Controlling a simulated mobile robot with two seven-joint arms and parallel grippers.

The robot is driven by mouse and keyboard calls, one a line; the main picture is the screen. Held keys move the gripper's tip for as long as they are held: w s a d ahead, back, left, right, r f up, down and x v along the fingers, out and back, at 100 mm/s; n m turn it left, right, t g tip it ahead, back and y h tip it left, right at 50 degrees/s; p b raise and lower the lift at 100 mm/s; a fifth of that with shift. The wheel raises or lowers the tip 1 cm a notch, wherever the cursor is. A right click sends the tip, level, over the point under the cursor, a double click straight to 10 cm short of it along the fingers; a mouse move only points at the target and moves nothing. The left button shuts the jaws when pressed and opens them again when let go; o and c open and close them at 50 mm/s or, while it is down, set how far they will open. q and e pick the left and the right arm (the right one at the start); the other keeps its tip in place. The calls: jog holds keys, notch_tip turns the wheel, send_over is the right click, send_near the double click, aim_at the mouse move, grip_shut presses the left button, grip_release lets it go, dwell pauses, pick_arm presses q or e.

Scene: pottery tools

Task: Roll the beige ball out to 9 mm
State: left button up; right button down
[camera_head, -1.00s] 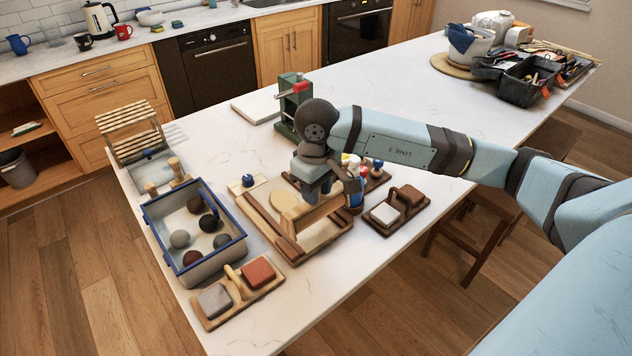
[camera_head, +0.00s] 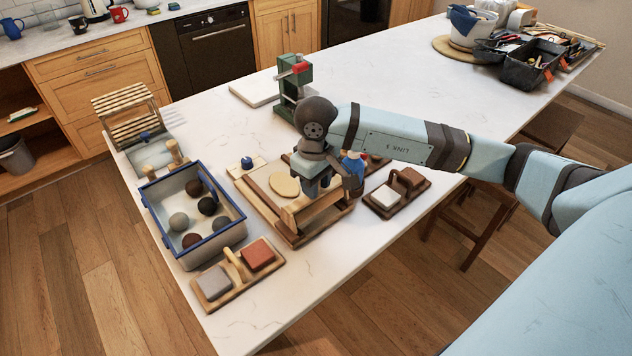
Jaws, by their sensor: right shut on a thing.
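The beige clay (camera_head: 285,186) shows as a flat round disc on a wooden rolling board (camera_head: 254,206) with raised side rails. My right gripper (camera_head: 318,188) is over the board, to the right of the disc, pointing down. It is shut on a pale wooden rolling pin (camera_head: 306,216), which lies across the board on the near side of the disc. The fingertips are largely hidden behind my wrist and the pin. The disc's thickness cannot be read from here. My left gripper is not in view.
A blue-rimmed box (camera_head: 172,246) with several dark and grey balls stands left of the board. A tray with grey and rust blocks (camera_head: 238,276) is in front. Another block tray (camera_head: 396,194) is at right, a green press (camera_head: 288,88) behind. The table's right middle is clear.

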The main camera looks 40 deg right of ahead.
jog(key=shift+f+b, duration=0.25)
jog(key=shift+b, duration=0.1)
jog(key=c, duration=0.8)
grip_release()
jog(key=shift+o, duration=0.2)
notch_tip(320, 180, up, 14)
jog(key=shift+f+b, duration=0.1)
jog(key=shift+b, duration=0.65)
